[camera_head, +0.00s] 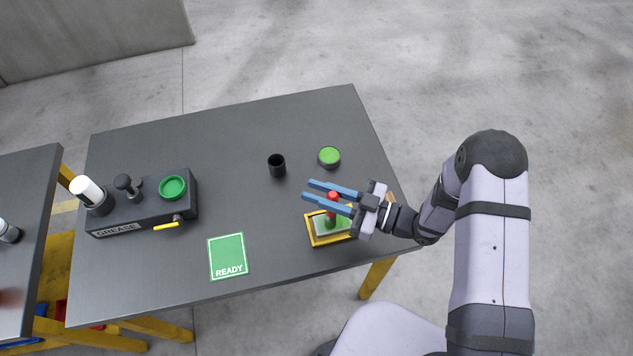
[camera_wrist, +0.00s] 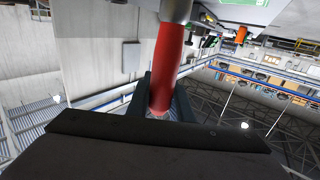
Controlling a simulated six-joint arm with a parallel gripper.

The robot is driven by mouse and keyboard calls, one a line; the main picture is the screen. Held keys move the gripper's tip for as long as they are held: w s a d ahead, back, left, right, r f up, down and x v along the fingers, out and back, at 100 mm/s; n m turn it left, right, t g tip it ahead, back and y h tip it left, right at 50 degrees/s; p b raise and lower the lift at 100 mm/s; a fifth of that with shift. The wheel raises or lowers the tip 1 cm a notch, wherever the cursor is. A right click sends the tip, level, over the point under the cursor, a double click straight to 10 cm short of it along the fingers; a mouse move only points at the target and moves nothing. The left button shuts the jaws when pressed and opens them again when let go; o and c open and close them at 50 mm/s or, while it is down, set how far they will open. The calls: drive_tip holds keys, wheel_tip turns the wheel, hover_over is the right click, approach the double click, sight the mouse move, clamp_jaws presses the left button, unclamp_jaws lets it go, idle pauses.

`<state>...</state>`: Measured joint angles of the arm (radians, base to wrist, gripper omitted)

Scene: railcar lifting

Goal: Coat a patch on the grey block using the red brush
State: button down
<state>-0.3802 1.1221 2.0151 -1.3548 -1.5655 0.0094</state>
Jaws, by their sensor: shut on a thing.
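My gripper (camera_head: 307,189) has two long blue fingers and reaches in from the right over the front right of the table. It is shut on the red brush (camera_head: 332,197), which stands roughly upright between the fingers. In the wrist view the brush's red handle (camera_wrist: 168,65) runs between the dark fingers of my gripper (camera_wrist: 158,98). Below the brush is the grey block (camera_head: 321,229) in a yellow frame (camera_head: 318,242). Green shows on the block around the brush's lower end. I cannot tell whether the brush tip touches the block.
A dark table (camera_head: 230,140) holds a grease station (camera_head: 150,205) at the left with a green round top (camera_head: 173,187). A black cup (camera_head: 277,166) and a green-topped puck (camera_head: 329,157) stand behind my gripper. A green READY mat (camera_head: 228,256) lies empty near the front edge.

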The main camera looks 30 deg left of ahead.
wheel_tip(320, 180, up, 8)
drive_tip(key=w+a+p, duration=0.2)
drive_tip(key=p, duration=0.2)
drive_tip(key=shift+w+a, duration=0.35)
drive_tip(key=shift+w, duration=0.1)
idle(0.4)
